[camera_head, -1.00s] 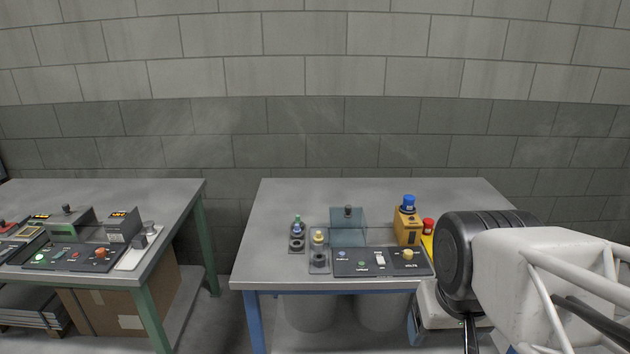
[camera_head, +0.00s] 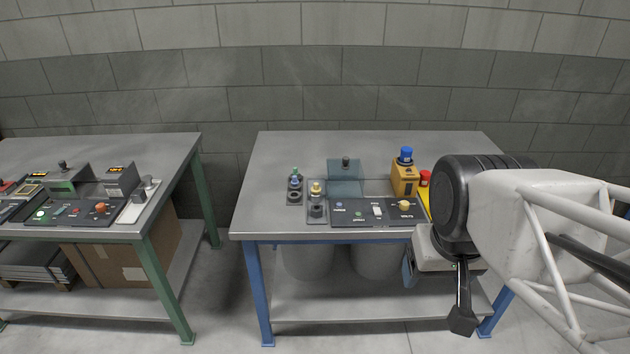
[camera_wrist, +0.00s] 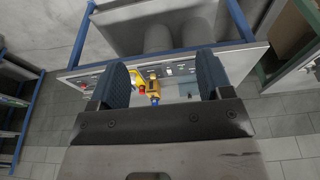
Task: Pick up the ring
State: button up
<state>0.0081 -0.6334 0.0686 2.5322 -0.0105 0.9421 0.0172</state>
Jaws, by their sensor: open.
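I cannot tell for sure which thing is the ring. Two small dark round ring-like parts sit on the right-hand table in the head view: one (camera_head: 294,198) on a narrow dark plate below a green-topped knob, the other (camera_head: 317,211) on a grey plate below a yellow-topped knob. My gripper (camera_wrist: 162,72) is open and empty in the wrist view, its two dark blue fingers wide apart. In the head view a dark finger (camera_head: 463,315) hangs in front of the table's right front edge, well right of both ring-like parts.
The right-hand table (camera_head: 275,215) also holds a dark control panel (camera_head: 350,216), a blue-grey hood (camera_head: 345,180) and a yellow box with a blue button (camera_head: 404,181). Another table (camera_head: 165,155) with panels stands left, across a gap. The back wall is close behind.

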dwell(0.7)
jog(key=w+a+n, duration=0.2)
jog(key=w+n, duration=0.1)
jog(key=w, duration=0.8)
jog(key=w+a+n+g, duration=0.1)
jog(key=w+a+n, duration=0.15)
jog(key=w, duration=0.85)
jog(key=w+a+n, duration=0.2)
jog(key=w+n, duration=0.2)
jog(key=w, duration=0.8)
jog(key=w+a+f+n, duration=0.2)
jog(key=w+a+f, duration=0.1)
jog(key=w+f, duration=0.4)
jog(key=w+a+f+n+g, duration=0.1)
jog(key=w+a+f+n, duration=0.2)
jog(key=w+f, duration=0.4)
jog(key=w+a+f+n, duration=0.2)
jog(key=w+a+f, duration=0.2)
jog(key=w, duration=0.7)
jog(key=shift+w+a+f+n+g, duration=0.1)
jog(key=shift+w+f+n+g, duration=0.05)
jog(key=shift+f, duration=0.55)
jog(key=shift+w+a+f+n+g, duration=0.1)
jog(key=shift+f+g, duration=0.05)
jog(key=shift+f, duration=0.55)
jog(key=shift+w+a+f, duration=0.2)
jog(key=shift+w+f, duration=0.1)
jog(key=shift+f, duration=0.1)
jog(key=shift+f, duration=0.15)
